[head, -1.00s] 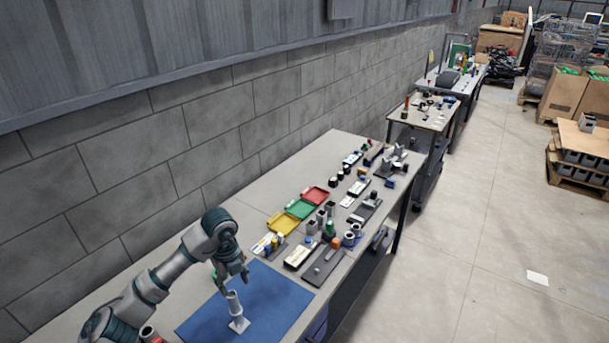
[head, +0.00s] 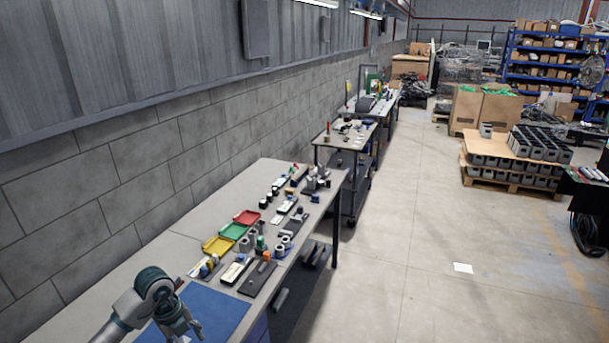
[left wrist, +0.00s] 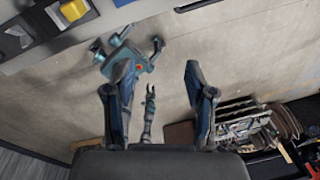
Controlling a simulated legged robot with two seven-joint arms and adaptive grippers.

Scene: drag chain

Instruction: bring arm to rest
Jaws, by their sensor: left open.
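My left gripper (head: 190,331) is at the bottom edge of the head view, over the blue mat (head: 222,308) on the workbench. In the left wrist view, its two fingers stand wide apart with nothing between them (left wrist: 158,82). Beyond the fingers, that view shows the concrete floor past the bench edge and small grey and teal robot parts, likely mine. A slim arm end (left wrist: 150,92) there may be my right gripper; it is too small to read. The grey upright part seen earlier on the mat does not show now.
The workbench (head: 170,250) holds yellow, green and red trays (head: 232,231) and several small parts on dark plates. A block wall runs along its left side. Open floor (head: 410,270) lies to the right, with pallets (head: 510,165) of grey bins farther off.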

